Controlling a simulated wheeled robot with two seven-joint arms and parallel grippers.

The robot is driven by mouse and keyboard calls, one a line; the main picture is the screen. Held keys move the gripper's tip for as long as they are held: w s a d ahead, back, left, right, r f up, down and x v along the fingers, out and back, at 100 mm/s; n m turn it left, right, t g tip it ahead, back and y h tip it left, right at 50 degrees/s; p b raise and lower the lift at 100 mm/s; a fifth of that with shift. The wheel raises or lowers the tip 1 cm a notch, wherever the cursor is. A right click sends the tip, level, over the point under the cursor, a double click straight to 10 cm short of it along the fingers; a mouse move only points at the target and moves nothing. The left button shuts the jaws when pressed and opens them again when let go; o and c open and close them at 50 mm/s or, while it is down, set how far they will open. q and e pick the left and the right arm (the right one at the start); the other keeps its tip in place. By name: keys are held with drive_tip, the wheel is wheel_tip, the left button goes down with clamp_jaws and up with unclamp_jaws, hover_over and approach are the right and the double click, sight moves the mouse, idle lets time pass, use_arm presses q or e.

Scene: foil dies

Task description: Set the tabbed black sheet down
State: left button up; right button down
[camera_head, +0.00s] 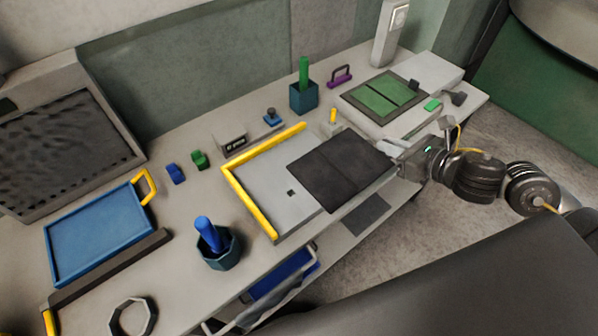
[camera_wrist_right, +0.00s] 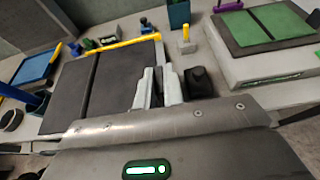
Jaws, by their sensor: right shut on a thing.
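The black sheet (camera_head: 338,168) is a dark flat square with a crease line across it. My right gripper (camera_head: 396,148) is shut on its right edge. In the head view the sheet overlaps the right part of a pale grey plate (camera_head: 270,186) framed by yellow bars (camera_head: 250,202). I cannot tell whether the sheet touches the plate. In the right wrist view the sheet (camera_wrist_right: 112,75) spreads out beyond the fingers (camera_wrist_right: 157,88), which hide the tab. My left gripper is not in view.
A green two-panel sheet (camera_head: 382,97) lies on a raised block at the back right. Cups with a green handle (camera_head: 303,94) and a blue handle (camera_head: 218,248) stand nearby. A blue tray (camera_head: 98,230) is at the left. Small blocks (camera_head: 199,159) line the back.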

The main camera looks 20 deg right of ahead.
sight(361, 147)
drive_tip(key=w+a+f+b, duration=0.2)
drive_tip(key=w+a+b, duration=0.1)
drive_tip(key=w+a+f+b, duration=0.1)
drive_tip(key=a+b, duration=0.1)
drive_tip(key=shift+w+f, duration=0.15)
drive_tip(key=shift+w, duration=0.25)
drive_tip(key=w+a+f, duration=0.1)
drive_tip(key=w+a+f+b, duration=0.1)
drive_tip(key=a+f, duration=0.1)
drive_tip(key=w+a+f+b, duration=0.1)
drive_tip(key=w+f, duration=0.1)
drive_tip(key=shift+a+f, duration=0.15)
drive_tip(key=shift+a, duration=0.15)
drive_tip(key=shift+w+a+f, duration=0.15)
drive_tip(key=shift+a+f, duration=0.05)
drive_tip(key=shift+f, duration=0.1)
drive_tip(key=f, duration=0.2)
drive_tip(key=f+b, duration=0.1)
drive_tip(key=shift+w+a, duration=0.15)
drive_tip(key=shift+a, duration=0.1)
drive_tip(key=shift+f, duration=0.3)
drive_tip(key=shift+d, duration=0.1)
drive_tip(key=shift+f, duration=0.1)
